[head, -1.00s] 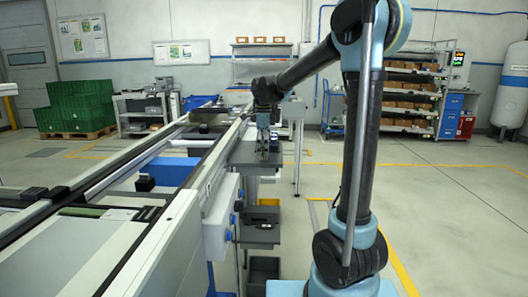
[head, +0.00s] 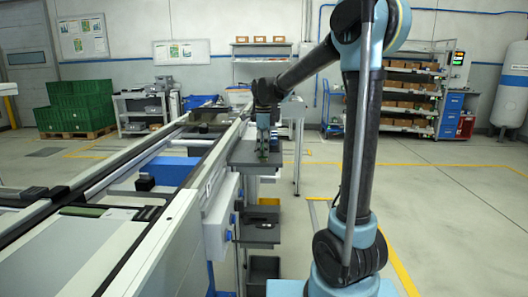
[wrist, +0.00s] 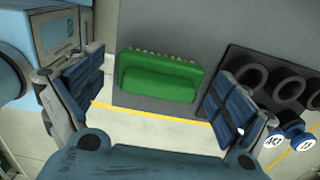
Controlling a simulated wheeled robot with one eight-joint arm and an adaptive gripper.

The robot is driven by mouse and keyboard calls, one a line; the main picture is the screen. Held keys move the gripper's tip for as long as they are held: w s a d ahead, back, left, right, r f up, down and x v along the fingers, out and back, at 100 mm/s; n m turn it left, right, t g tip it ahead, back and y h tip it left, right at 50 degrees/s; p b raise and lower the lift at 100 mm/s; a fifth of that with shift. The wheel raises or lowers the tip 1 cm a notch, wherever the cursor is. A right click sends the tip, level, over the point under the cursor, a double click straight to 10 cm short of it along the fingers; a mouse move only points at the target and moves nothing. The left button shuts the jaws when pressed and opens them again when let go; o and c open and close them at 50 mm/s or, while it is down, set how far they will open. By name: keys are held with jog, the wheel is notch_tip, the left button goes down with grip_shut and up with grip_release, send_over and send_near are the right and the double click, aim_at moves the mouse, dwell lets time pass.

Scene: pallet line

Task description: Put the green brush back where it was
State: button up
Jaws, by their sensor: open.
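The green brush (wrist: 160,77) lies on a grey surface (wrist: 180,30) in the wrist view, with a pale, bumpy row along its far edge. My gripper (wrist: 152,92) is open, with one blue-padded finger to the left of the brush and one to the right. The brush appears between the fingers, with no clear contact. In the head view my gripper (head: 263,150) points down over a small grey side shelf (head: 245,157) beside the line; the brush is too small to make out surely there.
A black holder (wrist: 285,78) with round openings is close to the right finger, with labelled blue-and-white pieces (wrist: 290,135) near it. A blue box-like unit (wrist: 60,35) stands at the left. Grey bins (head: 258,228) sit below the shelf. The conveyor line (head: 150,235) runs along the left.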

notch_tip(320, 180, up, 12)
jog(key=s+d+f+n+t, duration=0.1)
jog(key=s+d+f+n, duration=0.3)
jog(key=s+d, duration=0.35)
jog(key=s+d+f+n, duration=0.4)
jog(key=s+d, duration=0.2)
jog(key=s, duration=0.2)
jog(key=s+d+f+n, duration=0.4)
jog(key=s+f+n, duration=0.1)
jog(key=s+f, duration=0.3)
jog(key=s+d+f+n+t, duration=0.1)
jog(key=s+d+f+n, duration=0.3)
jog(key=s+f, duration=0.4)
notch_tip(320, 180, down, 2)
jog(key=shift+s+d+f+n, duration=0.15)
jog(key=shift+d+n, duration=0.05)
jog(key=shift+n, duration=0.6)
